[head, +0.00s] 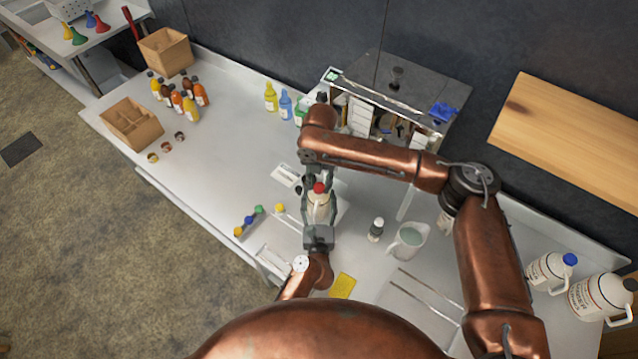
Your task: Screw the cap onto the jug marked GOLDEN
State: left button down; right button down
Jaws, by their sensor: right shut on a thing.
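A small jug (318,208) with a pale body and a red cap (319,188) at its top stands on the metal counter in the middle. Its marking is too small to read. My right gripper (317,184) comes down from above and is shut on the red cap, at the jug's mouth. Whether the cap is seated on the thread cannot be told. My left gripper (318,222) reaches in from the front, its dark fingers beside the jug's lower body. Whether they press on it is unclear.
A white pitcher (408,241) and a small dark bottle (376,230) stand to the right. A yellow sponge (342,286) lies in front. Larger white jugs (549,271) stand far right. Several syrup bottles (188,95) and wooden boxes (132,124) stand left. The evaporator (400,85) is behind. The left counter has free room.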

jog(key=m, duration=0.4)
jog(key=shift+m, duration=0.3)
jog(key=m, duration=0.5)
jog(key=c, duration=1.5)
grip_release()
jog(key=shift+c, duration=0.2)
jog(key=shift+r, duration=2.25)
jog(key=shift+c, duration=0.3)
